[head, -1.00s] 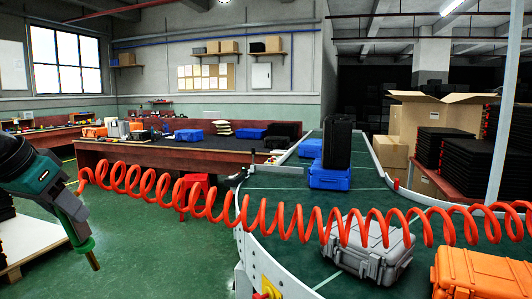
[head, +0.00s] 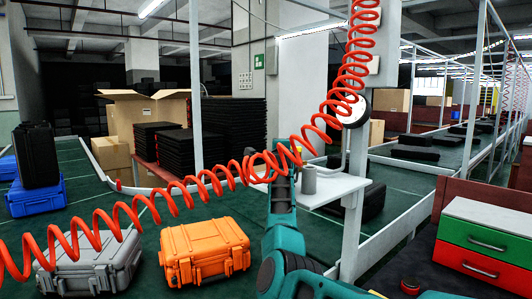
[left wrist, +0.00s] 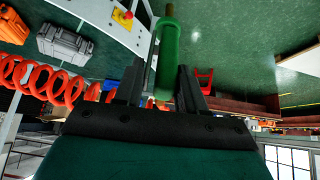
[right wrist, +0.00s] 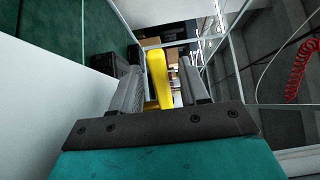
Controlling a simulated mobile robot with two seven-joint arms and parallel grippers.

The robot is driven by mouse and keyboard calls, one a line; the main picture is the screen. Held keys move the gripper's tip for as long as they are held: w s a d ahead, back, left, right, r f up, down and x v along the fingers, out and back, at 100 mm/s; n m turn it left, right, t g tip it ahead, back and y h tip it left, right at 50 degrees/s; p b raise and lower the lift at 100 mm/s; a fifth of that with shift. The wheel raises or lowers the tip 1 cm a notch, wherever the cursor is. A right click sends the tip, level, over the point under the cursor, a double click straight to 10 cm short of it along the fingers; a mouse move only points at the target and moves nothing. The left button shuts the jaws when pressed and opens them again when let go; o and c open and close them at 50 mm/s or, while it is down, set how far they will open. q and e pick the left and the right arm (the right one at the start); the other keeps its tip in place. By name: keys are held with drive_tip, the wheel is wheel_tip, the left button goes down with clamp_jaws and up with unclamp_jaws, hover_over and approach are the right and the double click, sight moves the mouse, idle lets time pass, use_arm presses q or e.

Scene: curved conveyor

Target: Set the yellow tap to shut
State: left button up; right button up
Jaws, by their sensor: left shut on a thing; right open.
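The yellow tap (right wrist: 157,72) shows in the right wrist view as a long yellow lever with a yellow part at its base. My right gripper (right wrist: 160,78) is open, with one finger on each side of the lever; whether either touches it I cannot tell. In the head view my right arm reaches forward near the white post, and the tap cannot be made out there. My left gripper (left wrist: 160,78) is shut on a green-handled tool (left wrist: 168,45), seen only in the left wrist view.
A coiled orange hose (head: 215,178) hangs across the head view. An orange case (head: 205,252) and a grey case (head: 90,268) lie on the green conveyor. A white post (head: 355,185) with a round gauge (head: 352,112) stands by a small white table (head: 325,190).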

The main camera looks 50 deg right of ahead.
drive_tip(key=shift+v, duration=3.75)
drive_tip(key=shift+c, duration=0.3)
